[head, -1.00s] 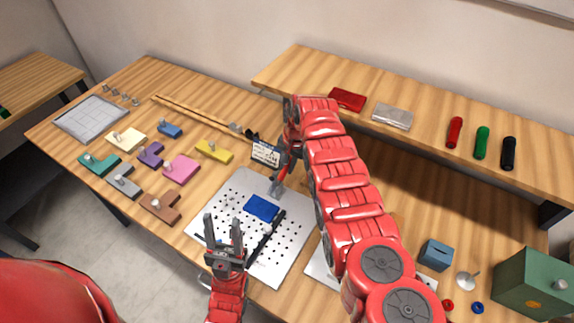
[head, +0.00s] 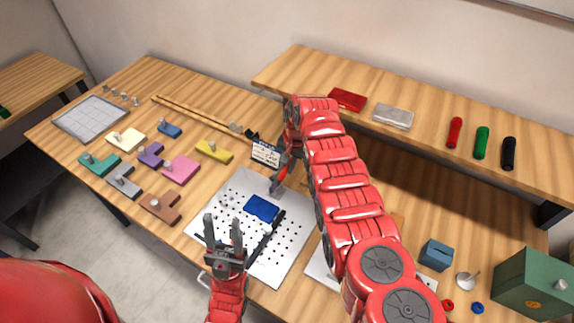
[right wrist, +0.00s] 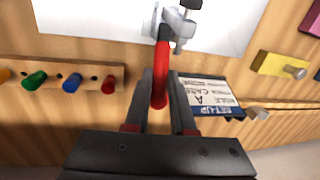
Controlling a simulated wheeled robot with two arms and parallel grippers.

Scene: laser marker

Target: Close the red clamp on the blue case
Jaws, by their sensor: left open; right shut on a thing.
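The blue case (head: 262,208) lies on the perforated metal plate (head: 215,192). The clamp stands at the plate's far edge, behind the case. Its red handle (right wrist: 160,75) and metal body (right wrist: 176,25) show in the right wrist view. My right gripper (right wrist: 160,85) is shut on the red handle, with a finger on each side of it. In the head view my right arm partly hides the clamp, and I cannot tell whether its tip touches the case. My left gripper (head: 224,222) is open and empty above the plate's near left part, apart from the case.
A black bar (head: 266,237) lies on the plate beside the case. A label card (head: 266,154) stands behind the plate. Coloured blocks, such as a pink one (head: 180,169), lie to the left. A raised shelf (head: 430,135) runs behind my right arm. A green box (head: 535,283) stands at the right.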

